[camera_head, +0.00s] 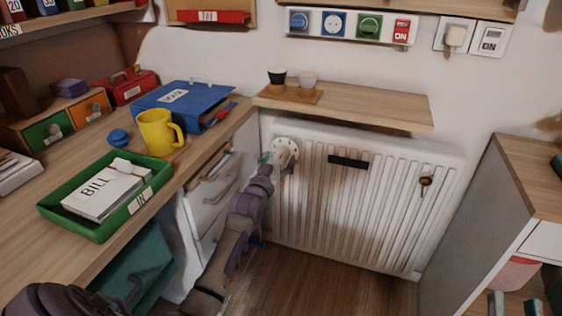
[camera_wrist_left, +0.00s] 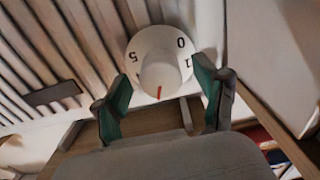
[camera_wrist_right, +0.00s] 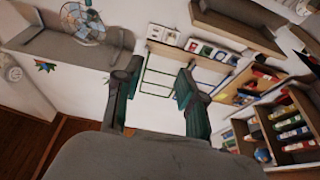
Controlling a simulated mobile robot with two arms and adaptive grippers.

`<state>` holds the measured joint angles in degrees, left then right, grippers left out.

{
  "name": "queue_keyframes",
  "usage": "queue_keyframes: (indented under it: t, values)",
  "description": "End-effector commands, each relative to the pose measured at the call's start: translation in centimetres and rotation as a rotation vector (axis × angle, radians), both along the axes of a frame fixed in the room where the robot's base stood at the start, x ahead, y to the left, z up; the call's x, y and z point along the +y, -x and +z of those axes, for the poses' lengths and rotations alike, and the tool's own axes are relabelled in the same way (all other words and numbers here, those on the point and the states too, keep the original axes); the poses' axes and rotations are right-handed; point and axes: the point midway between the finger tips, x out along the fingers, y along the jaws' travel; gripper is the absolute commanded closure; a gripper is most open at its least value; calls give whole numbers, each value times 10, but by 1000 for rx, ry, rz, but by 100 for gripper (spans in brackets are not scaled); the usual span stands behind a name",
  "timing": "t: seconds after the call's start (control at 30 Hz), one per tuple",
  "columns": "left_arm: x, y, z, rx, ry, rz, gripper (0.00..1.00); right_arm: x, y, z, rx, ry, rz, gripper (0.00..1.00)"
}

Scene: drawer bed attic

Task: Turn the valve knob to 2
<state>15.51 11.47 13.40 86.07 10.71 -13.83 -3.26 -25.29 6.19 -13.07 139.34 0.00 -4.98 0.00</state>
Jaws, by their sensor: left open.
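The white valve knob (camera_head: 286,149) with its round dial is at the upper left of the white radiator (camera_head: 340,200). In the left wrist view the knob (camera_wrist_left: 160,70) shows a red mark on its lower edge, toward my gripper palm. The dial shows 0 and 1 on the right and 5 on the left; the digits near the red mark are hidden or unclear. My left gripper (camera_wrist_left: 164,95) is open, with one finger on each side of the knob; contact is unclear. My right gripper (camera_head: 514,304) is open and empty at the lower right of the head view.
A wooden shelf (camera_head: 350,103) with two small cups juts out above the radiator. The desk (camera_head: 90,255) and white drawers (camera_head: 208,195) stand close to my left arm. A cabinet (camera_head: 470,200) is on the right. The floor (camera_head: 320,285) before the radiator is clear.

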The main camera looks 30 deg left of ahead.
Motion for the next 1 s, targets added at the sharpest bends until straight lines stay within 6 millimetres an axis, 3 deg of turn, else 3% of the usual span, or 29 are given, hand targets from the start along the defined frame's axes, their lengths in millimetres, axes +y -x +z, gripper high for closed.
queue_keyframes:
  t: [0.23, 0.6, 0.93, 1.0]
  values:
    - [5, -19, -1, 0, -1, 0, 28, 1, 11, 25, -166, -47, 10, 60]
    - [5, -22, 0, 1, 0, 0, 30, 1, 14, 31, -193, -54, 12, 60]
    - [5, -22, 0, 1, 0, 0, 85, 1, 13, 30, -192, -54, 12, 60]
    - [5, -22, 0, 1, 0, 0, 88, 1, 13, 30, -192, -54, 12, 60]
